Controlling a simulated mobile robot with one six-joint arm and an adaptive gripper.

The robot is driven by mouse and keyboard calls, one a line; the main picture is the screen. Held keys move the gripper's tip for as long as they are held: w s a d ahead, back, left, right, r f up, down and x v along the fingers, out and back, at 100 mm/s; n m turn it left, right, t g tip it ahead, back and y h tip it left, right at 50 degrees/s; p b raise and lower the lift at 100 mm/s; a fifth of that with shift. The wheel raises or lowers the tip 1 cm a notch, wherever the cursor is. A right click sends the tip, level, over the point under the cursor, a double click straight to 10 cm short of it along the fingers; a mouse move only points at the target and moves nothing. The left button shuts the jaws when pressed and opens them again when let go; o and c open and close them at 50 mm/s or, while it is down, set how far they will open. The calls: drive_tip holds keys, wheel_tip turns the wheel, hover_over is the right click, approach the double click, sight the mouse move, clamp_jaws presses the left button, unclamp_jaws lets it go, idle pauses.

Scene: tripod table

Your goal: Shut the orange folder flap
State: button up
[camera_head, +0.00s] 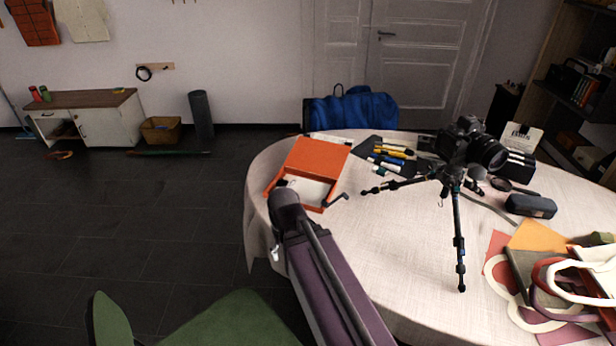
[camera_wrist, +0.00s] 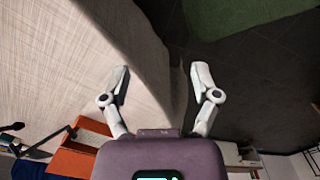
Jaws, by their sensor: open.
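The orange folder (camera_head: 272,188) lies on the left part of the round table, like a shallow box with pale contents showing at its front. Its orange flap (camera_head: 318,155) is raised over the back part, so the folder stands open. In the wrist view the orange folder (camera_wrist: 78,160) is at the lower left, partly cut off by my gripper's body. My gripper (camera_wrist: 160,70) is open and empty, its two pale fingers spread over the table edge and floor, apart from the folder. In the head view my arm hides most of the gripper and the folder's near left corner.
The round table (camera_head: 380,240) has a pale cloth. A camera on a tripod (camera_head: 456,215) stands right of the folder. Pens and a dark pouch (camera_head: 405,165) lie behind. A dark case (camera_head: 530,205) and coloured sheets lie right. A blue bag (camera_head: 352,110) is behind the table.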

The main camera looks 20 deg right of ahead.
drive_tip(key=shift+r, duration=0.15)
drive_tip(key=shift+c, duration=1.3)
wheel_tip(320, 180, up, 11)
drive_tip(key=p, duration=1.1)
drive_tip(key=shift+s, duration=0.1)
